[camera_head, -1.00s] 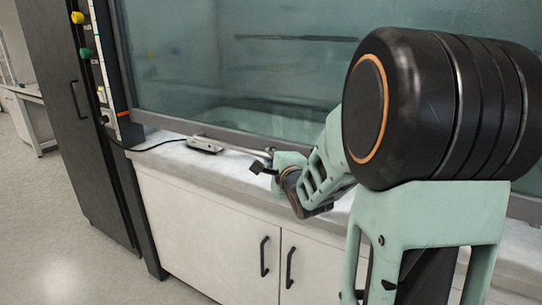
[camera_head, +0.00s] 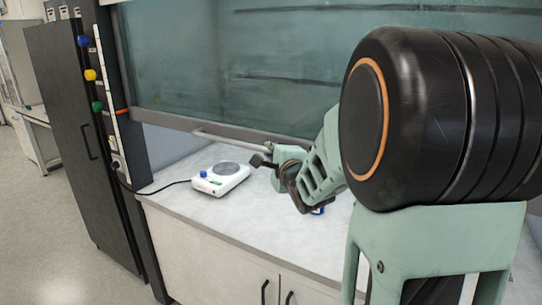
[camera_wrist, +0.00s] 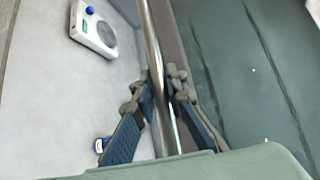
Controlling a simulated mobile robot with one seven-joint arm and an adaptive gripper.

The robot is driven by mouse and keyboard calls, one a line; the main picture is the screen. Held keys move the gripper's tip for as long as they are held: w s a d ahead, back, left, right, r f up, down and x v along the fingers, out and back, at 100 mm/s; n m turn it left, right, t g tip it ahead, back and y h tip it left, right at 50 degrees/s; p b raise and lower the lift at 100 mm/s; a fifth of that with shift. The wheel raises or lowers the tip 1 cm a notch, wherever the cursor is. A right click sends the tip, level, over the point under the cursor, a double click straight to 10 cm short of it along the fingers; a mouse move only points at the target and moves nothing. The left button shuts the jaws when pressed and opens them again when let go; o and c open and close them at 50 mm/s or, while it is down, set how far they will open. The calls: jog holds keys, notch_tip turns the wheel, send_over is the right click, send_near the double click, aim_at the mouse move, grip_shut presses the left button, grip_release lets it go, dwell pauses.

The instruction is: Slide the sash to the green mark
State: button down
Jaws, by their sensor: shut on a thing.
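The sash (camera_head: 230,70) is a large tinted glass panel with a grey bottom rail (camera_head: 200,127), raised above the worktop. A pale handle bar (camera_head: 222,139) runs along its lower edge. My gripper (camera_head: 264,160) is at this bar; in the wrist view my gripper (camera_wrist: 163,88) has a finger on each side of the bar (camera_wrist: 155,50) and is shut on it. A small orange pointer (camera_head: 121,111) shows on the left post, about level with the sash's lower edge. A green mark on the post's scale is too small to make out.
A white hotplate (camera_head: 220,180) with a blue knob and a cable stands on the worktop (camera_head: 195,215) below the sash. A small blue-and-white item (camera_wrist: 101,145) lies nearby. Blue, yellow and green knobs (camera_head: 97,106) line the left post. A dark cabinet (camera_head: 72,130) stands left.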

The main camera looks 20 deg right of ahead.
jog(key=p, duration=0.6)
send_near(271, 120)
jog(key=w, duration=0.1)
jog(key=w+a, duration=0.1)
jog(key=w, duration=0.1)
jog(key=shift+w+a+r, duration=0.2)
jog(key=shift+w+r, duration=0.2)
jog(key=c, duration=1.9)
grip_release()
jog(key=shift+f, duration=0.1)
jog(key=shift+c, duration=0.2)
